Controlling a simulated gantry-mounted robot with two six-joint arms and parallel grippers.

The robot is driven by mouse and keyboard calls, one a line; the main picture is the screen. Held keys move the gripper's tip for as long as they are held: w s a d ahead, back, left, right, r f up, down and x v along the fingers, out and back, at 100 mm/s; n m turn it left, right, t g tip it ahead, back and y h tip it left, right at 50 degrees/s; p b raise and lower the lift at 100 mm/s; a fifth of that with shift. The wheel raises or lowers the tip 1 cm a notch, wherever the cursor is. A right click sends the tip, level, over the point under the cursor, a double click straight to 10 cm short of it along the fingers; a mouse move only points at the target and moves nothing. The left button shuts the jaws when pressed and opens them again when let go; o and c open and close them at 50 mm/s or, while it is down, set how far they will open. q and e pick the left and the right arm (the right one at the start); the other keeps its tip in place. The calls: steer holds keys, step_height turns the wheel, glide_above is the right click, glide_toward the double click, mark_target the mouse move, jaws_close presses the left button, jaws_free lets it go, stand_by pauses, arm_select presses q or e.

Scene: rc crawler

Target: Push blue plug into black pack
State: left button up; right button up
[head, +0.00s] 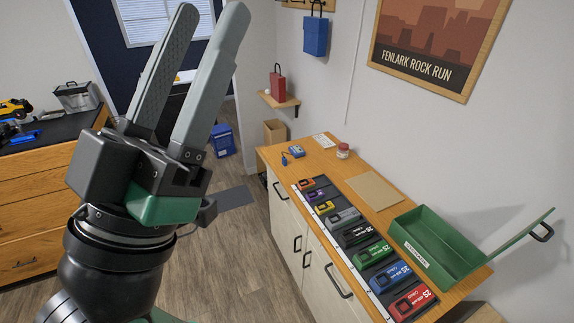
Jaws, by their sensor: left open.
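A small blue plug (285,159) appears to lie on the wooden counter near its far left edge, beside a small blue device (296,151); a thin lead seems to join them. A black pack (357,235) lies in the row of coloured packs on the counter, between a grey pack and a green one. My left gripper (212,14) is raised in the foreground at left, fingers pointing up, open and empty. It is well apart from the plug and the packs. My right gripper is out of view.
A green open box (436,246) with its lid swung right stands beside the packs. A tan mat (374,191) and a small jar (343,151) are on the counter. A dark-topped bench (60,131) with a yellow vehicle (15,108) is at left. Floor between is mostly clear.

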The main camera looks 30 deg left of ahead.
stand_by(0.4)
arm_select(q)
steer(key=o, duration=0.4)
steer(key=shift+c, duration=0.2)
